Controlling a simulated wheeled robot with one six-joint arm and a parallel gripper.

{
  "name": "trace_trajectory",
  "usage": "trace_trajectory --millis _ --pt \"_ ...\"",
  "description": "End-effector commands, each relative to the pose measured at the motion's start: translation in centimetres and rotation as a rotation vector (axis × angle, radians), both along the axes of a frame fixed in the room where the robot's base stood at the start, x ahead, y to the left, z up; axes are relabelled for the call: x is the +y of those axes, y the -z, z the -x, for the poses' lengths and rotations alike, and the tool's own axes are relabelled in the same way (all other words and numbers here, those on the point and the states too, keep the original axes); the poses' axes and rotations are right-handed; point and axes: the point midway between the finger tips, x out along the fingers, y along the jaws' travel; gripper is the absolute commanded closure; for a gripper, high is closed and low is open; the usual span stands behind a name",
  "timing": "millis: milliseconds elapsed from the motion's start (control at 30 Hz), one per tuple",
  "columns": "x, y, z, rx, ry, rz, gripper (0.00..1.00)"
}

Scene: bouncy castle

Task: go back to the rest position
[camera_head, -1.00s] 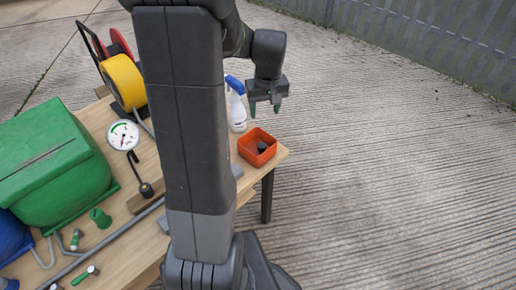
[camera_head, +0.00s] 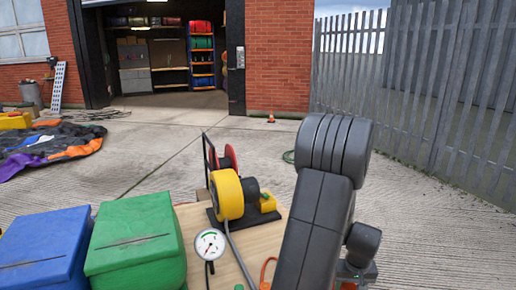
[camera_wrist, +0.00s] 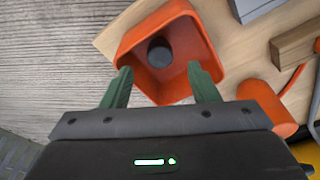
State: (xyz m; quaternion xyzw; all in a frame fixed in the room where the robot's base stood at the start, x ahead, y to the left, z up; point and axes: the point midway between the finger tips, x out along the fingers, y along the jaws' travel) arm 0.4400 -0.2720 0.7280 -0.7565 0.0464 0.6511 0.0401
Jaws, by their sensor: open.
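My gripper (camera_wrist: 161,86) is open in the wrist view, with its two green fingers spread and nothing between them but the near part of an orange-red tray (camera_wrist: 125,45). The tray lies beyond the fingertips, and a dark round piece (camera_wrist: 160,51) sits inside it. I cannot tell how far the fingers are above the tray. In the head view my arm fills the lower right, and the gripper is mostly hidden at the bottom edge.
A metal fence (camera_head: 420,100) stands at right. Open concrete (camera_head: 150,150) lies behind the table, before an open garage (camera_head: 165,65).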

Motion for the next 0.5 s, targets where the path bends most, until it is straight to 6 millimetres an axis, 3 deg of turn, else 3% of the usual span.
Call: trace_trajectory --millis 200,500 --pt "0.0 -3.1 0.0 -0.002 -0.001 0.001 0.45" --pt "0.0 -4.1 0.0 0.0 -0.001 0.0 0.45"
